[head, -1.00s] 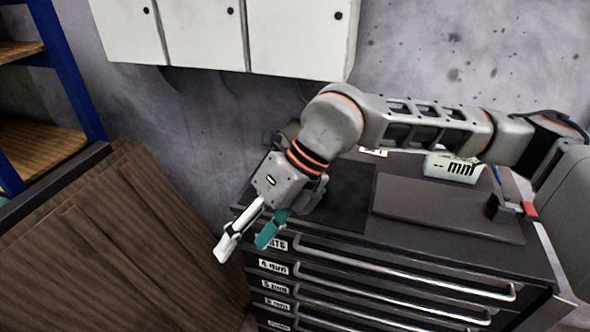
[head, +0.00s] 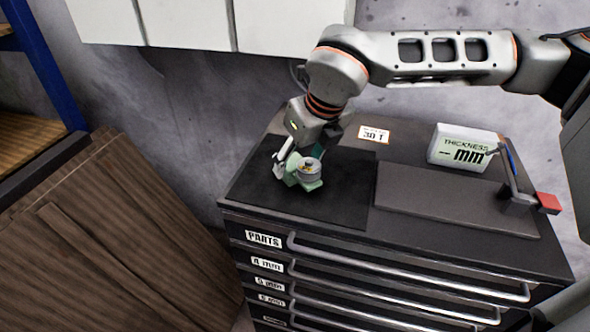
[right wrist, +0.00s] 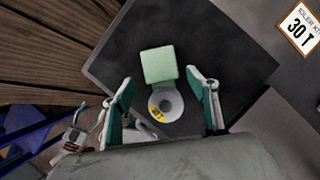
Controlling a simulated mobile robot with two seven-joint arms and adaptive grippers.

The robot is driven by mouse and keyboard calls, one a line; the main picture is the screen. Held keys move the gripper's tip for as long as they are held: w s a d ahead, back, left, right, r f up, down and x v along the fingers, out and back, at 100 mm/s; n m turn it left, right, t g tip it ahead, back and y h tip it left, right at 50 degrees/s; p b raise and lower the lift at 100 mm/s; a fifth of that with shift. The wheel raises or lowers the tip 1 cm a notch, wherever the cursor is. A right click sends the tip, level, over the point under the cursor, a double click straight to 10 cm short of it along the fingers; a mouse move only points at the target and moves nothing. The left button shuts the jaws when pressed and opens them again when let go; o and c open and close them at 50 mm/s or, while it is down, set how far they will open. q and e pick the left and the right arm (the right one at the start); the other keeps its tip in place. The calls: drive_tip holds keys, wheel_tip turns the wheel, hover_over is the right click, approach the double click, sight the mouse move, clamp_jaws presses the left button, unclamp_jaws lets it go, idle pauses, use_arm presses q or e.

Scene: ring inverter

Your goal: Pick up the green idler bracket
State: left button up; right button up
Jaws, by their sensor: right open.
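The green idler bracket (head: 301,178) sits on the black mat (head: 345,215) on top of the tool cabinet. A grey round pulley with a yellow mark (head: 308,167) is on it. In the right wrist view the bracket's pale green plate (right wrist: 158,65) lies ahead, and the grey round part (right wrist: 166,103) is between the fingers. My right gripper (head: 300,160) is at the bracket, just behind it in the head view. Its fingers, teal inside, stand open on either side in the right wrist view (right wrist: 165,105), with gaps to the part. My left gripper is not in view.
A dark raised plate (head: 450,200) lies right of the mat. A white thickness display (head: 462,147) and a small stand with a red piece (head: 518,200) stand at the right. A "30 T" card (head: 374,134) lies behind. Cabinets hang above.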

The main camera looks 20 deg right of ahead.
drive_tip(key=x, duration=0.4)
drive_tip(key=shift+d, duration=0.15)
drive_tip(key=c, duration=1.4)
drive_tip(key=shift+w, duration=0.1)
clamp_jaws()
drive_tip(key=shift+r, duration=0.15)
